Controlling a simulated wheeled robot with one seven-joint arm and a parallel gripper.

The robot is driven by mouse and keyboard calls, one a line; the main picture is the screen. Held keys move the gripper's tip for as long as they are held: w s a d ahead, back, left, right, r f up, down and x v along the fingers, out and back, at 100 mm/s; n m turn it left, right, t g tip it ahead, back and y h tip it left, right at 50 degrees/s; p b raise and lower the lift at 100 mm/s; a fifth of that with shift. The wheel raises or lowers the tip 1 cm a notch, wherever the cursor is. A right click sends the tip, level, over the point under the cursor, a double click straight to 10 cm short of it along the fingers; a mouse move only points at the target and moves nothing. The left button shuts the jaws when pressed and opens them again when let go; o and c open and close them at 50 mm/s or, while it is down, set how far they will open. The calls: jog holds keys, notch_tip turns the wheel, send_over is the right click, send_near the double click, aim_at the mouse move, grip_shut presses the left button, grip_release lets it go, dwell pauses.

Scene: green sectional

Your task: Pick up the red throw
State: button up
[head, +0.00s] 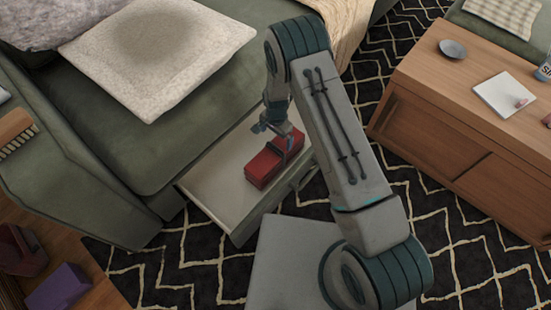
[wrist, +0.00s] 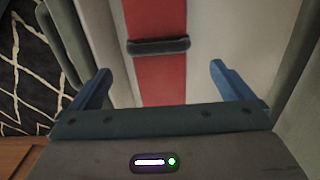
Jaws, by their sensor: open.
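A red block-like thing with a dark strap across it (head: 266,168), which I take to be the red throw, lies on a pale, low drawer-like surface (head: 215,185) beside the green sofa. In the wrist view the red thing (wrist: 155,20) runs as a band between my fingers, with a dark bar across it. My gripper (head: 278,130) is over its far end in the head view. In the wrist view my gripper's two blue fingers (wrist: 158,85) are spread wide, one on each side of the red band. I cannot tell whether they touch it. My gripper partly hides its far end.
The green sofa (head: 120,125) with a pale cushion (head: 155,55) stands close on the left. A wooden cabinet (head: 440,110) stands on the right, bearing a bowl (head: 453,49) and a white pad (head: 505,95). A purple box (head: 58,288) lies at lower left.

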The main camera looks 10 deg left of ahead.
aim_at(276, 146)
notch_tip(276, 146, down, 7)
jog(key=shift+r+b, duration=0.1)
jog(key=shift+b, duration=0.9)
jog(key=shift+s+f+b, duration=0.2)
jog(key=shift+f+b, duration=0.55)
jog(key=shift+f, duration=0.6)
jog(key=shift+s+f+b, duration=0.15)
jog(key=shift+f+b, duration=0.55)
jog(key=shift+f, duration=0.65)
jog(key=shift+r, duration=0.1)
jog(key=c, duration=1.1)
